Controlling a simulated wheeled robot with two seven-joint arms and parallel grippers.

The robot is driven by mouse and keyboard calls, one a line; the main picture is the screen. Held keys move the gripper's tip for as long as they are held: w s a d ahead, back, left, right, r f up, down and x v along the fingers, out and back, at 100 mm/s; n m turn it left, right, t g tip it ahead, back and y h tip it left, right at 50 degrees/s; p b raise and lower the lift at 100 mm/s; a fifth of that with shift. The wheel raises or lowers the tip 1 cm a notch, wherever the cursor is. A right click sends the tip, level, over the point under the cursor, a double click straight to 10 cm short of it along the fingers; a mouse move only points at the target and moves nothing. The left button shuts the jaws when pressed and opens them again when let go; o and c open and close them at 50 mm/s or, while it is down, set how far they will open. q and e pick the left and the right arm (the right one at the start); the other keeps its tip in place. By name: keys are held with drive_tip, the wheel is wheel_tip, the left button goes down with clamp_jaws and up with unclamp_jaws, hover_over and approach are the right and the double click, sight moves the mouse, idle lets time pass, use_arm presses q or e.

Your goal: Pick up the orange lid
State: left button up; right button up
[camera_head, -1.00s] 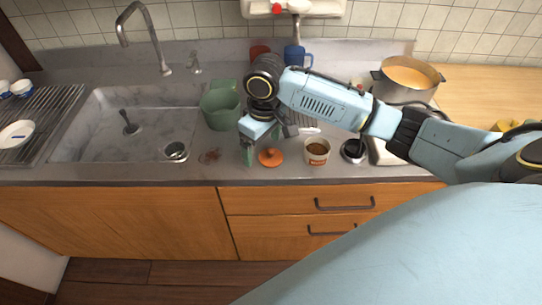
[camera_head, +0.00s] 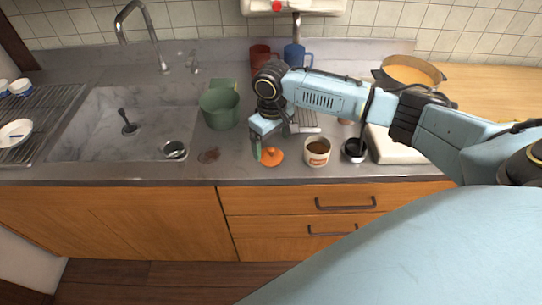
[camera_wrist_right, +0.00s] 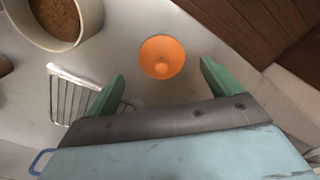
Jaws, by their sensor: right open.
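The orange lid (camera_head: 272,157) lies on the grey counter near its front edge, just left of an open cup. It has a small round knob on top. In the right wrist view the lid (camera_wrist_right: 162,57) is beyond the fingertips, roughly centred between them. My right gripper (camera_head: 258,148) is close to the lid in the head view, with one green finger beside the lid's left side. In the wrist view the right gripper (camera_wrist_right: 162,75) is open and empty, its two green fingers wide apart. My left gripper is not in view.
A cup with brown contents (camera_head: 317,151) stands just right of the lid, and a small dark cup (camera_head: 354,149) further right. A green pot (camera_head: 221,107), red mug (camera_head: 262,56) and blue mug (camera_head: 297,55) stand behind. The sink (camera_head: 120,120) is left.

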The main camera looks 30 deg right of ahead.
sight(271, 148)
wheel_tip(271, 148, down, 4)
drive_tip(key=shift+w+a+f, duration=0.1)
drive_tip(key=shift+w, duration=0.05)
drive_tip(key=c, duration=1.1)
